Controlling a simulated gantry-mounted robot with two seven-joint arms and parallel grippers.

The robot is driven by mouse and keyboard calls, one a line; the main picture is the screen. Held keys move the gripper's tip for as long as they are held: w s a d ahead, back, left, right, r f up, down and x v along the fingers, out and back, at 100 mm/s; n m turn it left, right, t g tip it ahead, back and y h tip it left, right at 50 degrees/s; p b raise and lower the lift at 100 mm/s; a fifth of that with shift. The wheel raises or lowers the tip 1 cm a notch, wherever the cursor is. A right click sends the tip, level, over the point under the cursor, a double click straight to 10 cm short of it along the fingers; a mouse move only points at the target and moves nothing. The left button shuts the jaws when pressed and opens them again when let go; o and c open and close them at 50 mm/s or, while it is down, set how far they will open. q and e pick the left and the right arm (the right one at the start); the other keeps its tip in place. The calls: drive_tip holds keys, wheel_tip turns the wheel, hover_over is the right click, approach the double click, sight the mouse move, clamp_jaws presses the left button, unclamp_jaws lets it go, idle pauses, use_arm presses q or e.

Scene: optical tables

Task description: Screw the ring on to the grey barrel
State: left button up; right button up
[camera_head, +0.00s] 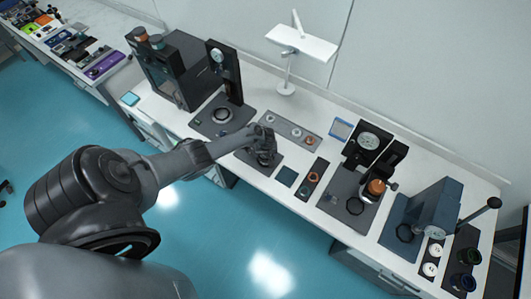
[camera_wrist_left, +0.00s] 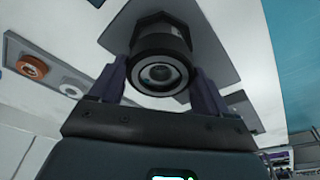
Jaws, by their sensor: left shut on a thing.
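My left gripper (camera_head: 265,147) reaches over a dark plate (camera_head: 270,170) near the middle of the bench. In the left wrist view, my left gripper (camera_wrist_left: 160,78) has its two purple-grey fingers on either side of a black ring (camera_wrist_left: 160,52) and is shut on it. The ring faces the camera, with a lens-like grey round centre. The barrel (camera_wrist_left: 165,22) behind it stands on a dark base; the ring appears at its end, but I cannot tell how far it is threaded. My right gripper is not in view.
A long grey tray (camera_head: 286,127) with orange and white rings lies just behind. An orange ring (camera_head: 314,177) sits on a dark plate to the right. A gauge stand (camera_head: 225,75) rises to the left, and a second gauge stand (camera_head: 367,145) to the right.

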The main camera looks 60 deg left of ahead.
use_arm(q)
drive_tip(key=shift+c, duration=0.7)
drive_tip(key=m, duration=0.3)
drive_tip(key=shift+a+t, duration=0.1)
drive_tip(key=shift+t, duration=0.2)
drive_tip(key=m+h+b, duration=0.1)
drive_tip(key=m, duration=0.3)
drive_tip(key=shift+f+m+t, duration=0.15)
drive_tip(key=shift+m+t, duration=0.15)
drive_tip(key=shift+m+b, duration=0.35)
drive_tip(key=shift+m, duration=0.65)
drive_tip(key=m+h+b, duration=0.1)
drive_tip(key=m, duration=0.3)
drive_tip(key=shift+f+b, duration=0.1)
drive_tip(key=shift+b, duration=0.3)
drive_tip(key=shift+m+h+b, duration=0.4)
drive_tip(key=shift+m+b, duration=0.2)
drive_tip(key=shift+m, duration=0.6)
drive_tip(key=shift+r+m, duration=0.25)
drive_tip(key=shift+m, duration=0.35)
drive_tip(key=shift+d, duration=0.2)
